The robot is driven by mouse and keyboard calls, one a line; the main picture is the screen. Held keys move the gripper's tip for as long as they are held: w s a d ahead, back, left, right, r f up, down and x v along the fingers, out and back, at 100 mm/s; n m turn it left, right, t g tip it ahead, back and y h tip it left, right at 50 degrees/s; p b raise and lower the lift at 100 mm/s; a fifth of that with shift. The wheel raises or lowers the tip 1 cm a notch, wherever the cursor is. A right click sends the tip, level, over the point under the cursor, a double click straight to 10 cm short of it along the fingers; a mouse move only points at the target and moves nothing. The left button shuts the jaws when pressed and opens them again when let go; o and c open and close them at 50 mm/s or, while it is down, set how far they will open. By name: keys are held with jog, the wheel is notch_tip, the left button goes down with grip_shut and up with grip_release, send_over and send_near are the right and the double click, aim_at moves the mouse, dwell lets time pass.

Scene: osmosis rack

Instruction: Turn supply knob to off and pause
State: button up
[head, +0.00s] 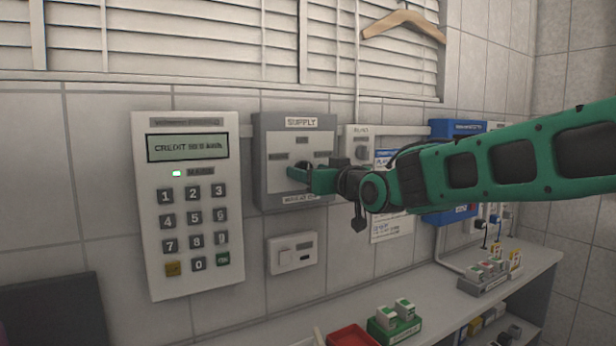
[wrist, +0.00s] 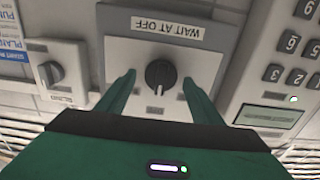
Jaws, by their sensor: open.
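The supply box (head: 262,190) is a grey panel on the wall, labelled SUPPLY at its top. In the head view its knob is hidden behind my gripper (head: 300,176). The wrist view is upside down and shows the dark round supply knob (wrist: 160,72) on a pale plate, with a light mark at its lower edge in that picture. A label reading WAIT AT OFF (wrist: 167,27) is beside it. My gripper (wrist: 159,80) is open, one finger on each side of the knob, with visible gaps. I cannot tell whether the fingertips touch the plate.
A keypad panel (head: 190,265) with a lit display hangs left of the box. A smaller knob box (head: 361,140) is to the right, and a switch plate (head: 291,253) is below. A counter (head: 440,290) holds a green tray (head: 394,330) and a red tray (head: 352,337).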

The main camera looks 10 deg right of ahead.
jog(key=v, duration=1)
jog(key=s+d+f+m+g+h, duration=0.25)
jog(key=s+d+f+g, duration=0.2)
jog(key=d+f, duration=0.45)
jog(key=s+d+f+m+g+h, duration=0.2)
jog(key=s+d+f+g+h, duration=0.25)
jog(key=f, duration=0.75)
jog(key=s+d+f+m+g, duration=0.1)
jog(key=s+d+f+g, duration=0.1)
jog(key=s, duration=0.6)
jog(key=s+d+f+m+g+y, duration=0.1)
jog(key=s+d+f+m+g, duration=0.1)
jog(key=s+f, duration=0.3)
jog(key=s+d+f+m+g+y, duration=0.1)
jog(key=s+f+g, duration=0.3)
jog(key=s, duration=0.8)
jog(key=shift+d+f+m+g, duration=0.2)
jog(key=shift+d+m+g, duration=0.1)
jog(key=shift+d+m, duration=0.35)
jog(key=shift+d, duration=0.1)
